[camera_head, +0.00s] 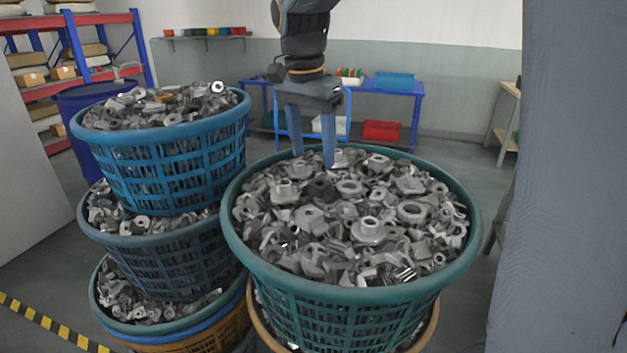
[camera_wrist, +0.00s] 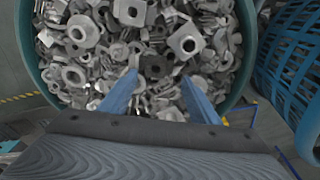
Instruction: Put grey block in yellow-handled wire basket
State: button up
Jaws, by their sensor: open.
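My gripper (camera_head: 312,160) is open, its two blue fingers pointing down at the far part of a heap of grey metal parts (camera_head: 345,215). The heap fills a green plastic basket (camera_head: 350,293). In the wrist view, the fingertips (camera_wrist: 160,77) are apart over the heap (camera_wrist: 95,45), with a dark piece between them in the picture. I cannot tell whether the fingers touch the parts. I cannot single out the grey block among the many grey parts. I see no yellow-handled wire basket in either view.
Stacked blue baskets of parts (camera_head: 170,165) stand close on the left. A blue table (camera_head: 395,88) with a blue bin and a red bin (camera_head: 381,130) below is behind. A blue drum (camera_head: 75,110) and shelving stand back left. A large grey surface (camera_head: 570,180) fills the right side.

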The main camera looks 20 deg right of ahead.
aim_at(320, 183)
jog(key=f, duration=0.2)
jog(key=d+f+p, duration=0.1)
jog(key=f, duration=0.1)
jog(key=f+p, duration=0.1)
jog(key=f, duration=0.1)
jog(key=shift+s+d, duration=0.1)
jog(key=shift+d, duration=0.15)
jog(key=shift+f, duration=0.65)
jog(key=shift+c, duration=0.4)
jog(key=shift+r, duration=0.1)
jog(key=c, duration=1.3)
